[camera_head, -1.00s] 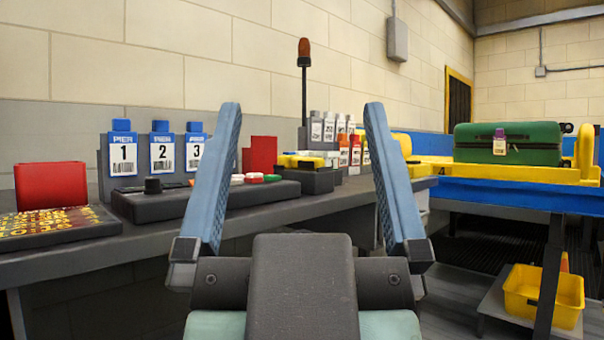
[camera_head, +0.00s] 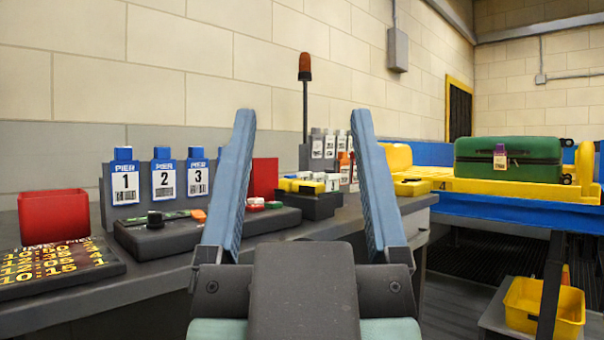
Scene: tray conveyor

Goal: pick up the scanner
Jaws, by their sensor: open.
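My gripper (camera_head: 303,118) is open and empty, its two blue fingers pointing up and forward in front of the grey counter. No thing in view is plainly a scanner. Small yellow and white blocks (camera_head: 308,186) sit on a dark holder seen between the fingers. I cannot tell which of these, if either, is the scanner.
The counter (camera_head: 345,222) carries a red bin (camera_head: 53,217), a number board (camera_head: 62,268), blue pier tags (camera_head: 163,180) and a dark button panel (camera_head: 160,236). A green suitcase (camera_head: 508,160) lies on the yellow tray (camera_head: 515,190) at right. A yellow crate (camera_head: 543,308) is low right.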

